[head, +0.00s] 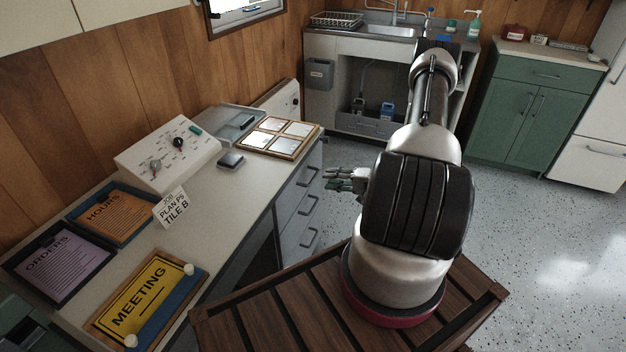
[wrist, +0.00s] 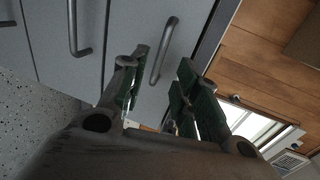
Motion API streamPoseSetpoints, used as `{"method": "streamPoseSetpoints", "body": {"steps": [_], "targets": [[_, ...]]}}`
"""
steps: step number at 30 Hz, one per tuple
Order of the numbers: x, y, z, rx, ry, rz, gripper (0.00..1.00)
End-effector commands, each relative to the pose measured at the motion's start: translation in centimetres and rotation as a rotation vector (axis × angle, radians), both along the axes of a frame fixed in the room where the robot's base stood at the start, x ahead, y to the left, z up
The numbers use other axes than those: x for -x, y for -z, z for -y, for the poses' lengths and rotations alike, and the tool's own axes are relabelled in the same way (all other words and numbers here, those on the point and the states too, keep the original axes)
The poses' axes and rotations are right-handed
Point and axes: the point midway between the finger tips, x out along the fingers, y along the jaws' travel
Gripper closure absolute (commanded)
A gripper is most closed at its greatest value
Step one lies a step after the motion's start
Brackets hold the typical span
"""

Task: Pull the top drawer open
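The grey drawer unit under the desk has several drawers stacked. Its top drawer (head: 309,165) looks shut, with a grey bar handle (head: 314,174) on its front. My gripper (head: 331,178) is just right of that handle, fingers pointing at the drawer front. In the wrist view the top drawer's front (wrist: 185,30) fills the upper middle, and its handle (wrist: 163,50) shows between my two green-padded fingers (wrist: 160,65). The fingers are open and spread to either side of the handle. I cannot tell whether they touch it.
Lower drawer handles (head: 308,206) sit below. The desk top (head: 225,190) carries signs, a control box (head: 168,152) and a framed panel (head: 279,137). A slatted wooden top (head: 290,310) lies under my arm. Speckled floor (head: 530,230) is clear to the right, before a green cabinet (head: 528,110).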

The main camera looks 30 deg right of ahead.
Motion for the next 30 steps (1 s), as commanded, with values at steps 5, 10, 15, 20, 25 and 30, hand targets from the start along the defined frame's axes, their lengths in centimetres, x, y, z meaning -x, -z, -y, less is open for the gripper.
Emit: {"method": "streamPoseSetpoints", "body": {"steps": [5,10,15,20,25,30], "targets": [[-2.0,0.6,-1.8,0.001,-0.007,-0.001,0.69],[-4.1,1.2,-3.5,0.001,-0.006,-0.002,0.69],[-5.4,1.5,-4.4,0.001,-0.004,-0.002,0.69],[-5.6,1.6,-4.5,0.0,-0.004,-0.003,0.69],[-5.6,1.6,-4.5,0.0,-0.004,-0.003,0.74],[-5.6,1.6,-4.5,0.0,-0.004,-0.003,1.0]]}}
